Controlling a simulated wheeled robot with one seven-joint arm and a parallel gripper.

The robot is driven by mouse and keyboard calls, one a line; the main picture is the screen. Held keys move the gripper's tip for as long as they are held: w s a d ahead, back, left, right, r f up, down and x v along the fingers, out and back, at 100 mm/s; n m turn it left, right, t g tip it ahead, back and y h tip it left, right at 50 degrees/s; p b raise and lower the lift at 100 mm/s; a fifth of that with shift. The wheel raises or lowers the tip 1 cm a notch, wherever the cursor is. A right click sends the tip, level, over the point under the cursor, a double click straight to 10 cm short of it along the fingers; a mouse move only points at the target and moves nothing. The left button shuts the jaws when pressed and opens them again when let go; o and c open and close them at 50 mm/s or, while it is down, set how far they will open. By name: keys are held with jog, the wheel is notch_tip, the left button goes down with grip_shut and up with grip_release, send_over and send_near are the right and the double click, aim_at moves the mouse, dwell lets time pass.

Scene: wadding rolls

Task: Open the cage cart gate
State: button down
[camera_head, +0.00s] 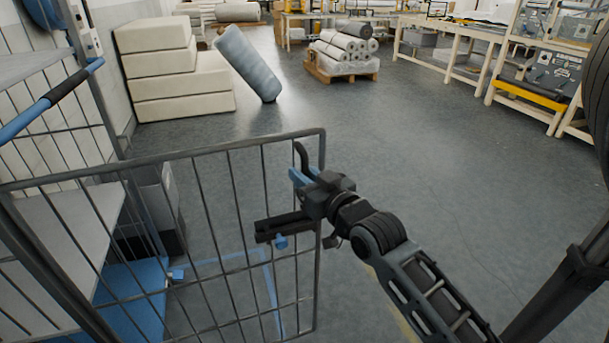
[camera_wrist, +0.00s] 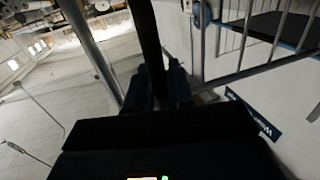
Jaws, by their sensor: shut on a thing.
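The cage cart gate (camera_head: 230,205) is a grey wire-mesh panel crossing the left half of the head view. It stands swung out, its free end to the right of the cart's blue floor (camera_head: 130,300). My gripper (camera_head: 303,178) is at the upper free end of the gate, beside its end post. In the wrist view, my gripper's two dark-blue fingers (camera_wrist: 160,88) are closed around a dark upright bar (camera_wrist: 148,35), which looks like the gate's curved handle (camera_head: 303,155). The exact contact is partly hidden by the fingers.
The cart's shelf (camera_head: 70,215) and blue push handle (camera_head: 50,98) are at the left. Cream foam blocks (camera_head: 180,75) and a leaning grey roll (camera_head: 247,65) stand behind. A pallet of rolls (camera_head: 343,68) is farther back. The floor (camera_head: 460,165) right of the gate is clear.

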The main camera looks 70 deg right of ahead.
jog(key=shift+s, duration=0.1)
jog(key=c, duration=1.2)
grip_release()
jog(key=shift+o, duration=0.2)
jog(key=b+v, duration=0.1)
jog(key=v, duration=0.6)
jog(key=shift+s+a+b, duration=0.2)
jog(key=shift+s+b, duration=0.05)
jog(key=shift+b, duration=0.05)
jog(key=s+a+f+n+y, duration=0.1)
jog(key=s+a+n+y, duration=0.1)
jog(key=a, duration=0.7)
jog(key=s+a+f+n+y, duration=0.2)
jog(key=s+a+y, duration=0.3)
jog(key=a, duration=0.3)
jog(key=s+a+f+n+y, duration=0.2)
jog(key=s+a+n+y, duration=0.1)
jog(key=a, duration=0.6)
jog(key=shift+s+a+y, duration=0.35)
jog(key=shift+s+y, duration=0.05)
jog(key=shift+s, duration=0.2)
